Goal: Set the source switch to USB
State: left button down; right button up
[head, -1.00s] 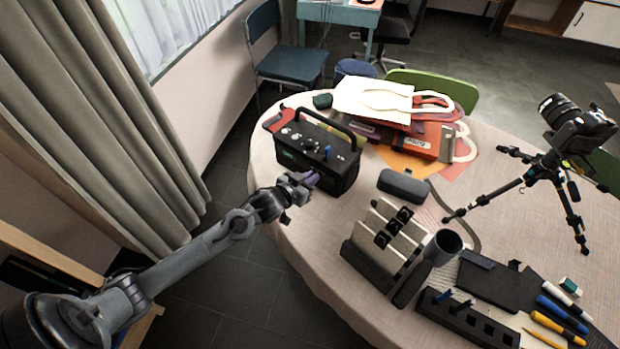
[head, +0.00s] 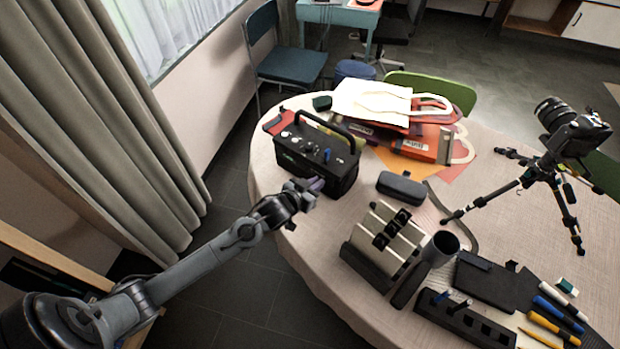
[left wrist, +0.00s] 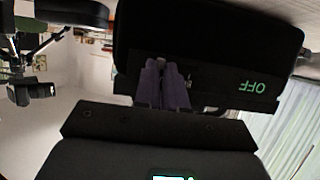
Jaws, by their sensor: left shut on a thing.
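The black box-shaped device (head: 318,160) with a carry handle stands at the left edge of the round table. Knobs and a blue part show on its top. My left gripper (head: 315,184) is at the lower part of its near face. In the left wrist view the device (left wrist: 210,40) fills the upper part, with an upside-down green OFF label (left wrist: 252,87). The purple fingertips of my left gripper (left wrist: 166,84) are together at the panel, left of that label. They are shut on the small source switch, which they hide. No USB label can be read. My right gripper is not in view.
A dark case (head: 402,187) and a rack with pale blocks (head: 385,240) stand right of the device. Bags (head: 385,103) lie behind it. A camera on a tripod (head: 568,135) stands at the right. The floor left of the table is clear.

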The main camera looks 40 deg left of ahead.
pick_arm(q)
jog(key=shift+d, duration=0.25)
jog(key=c, duration=1.5)
grip_release()
jog(key=o, duration=0.3)
jog(key=p+v, duration=0.2)
jog(key=v, duration=0.9)
jog(key=shift+a+f, duration=0.1)
jog(key=shift+f, duration=0.05)
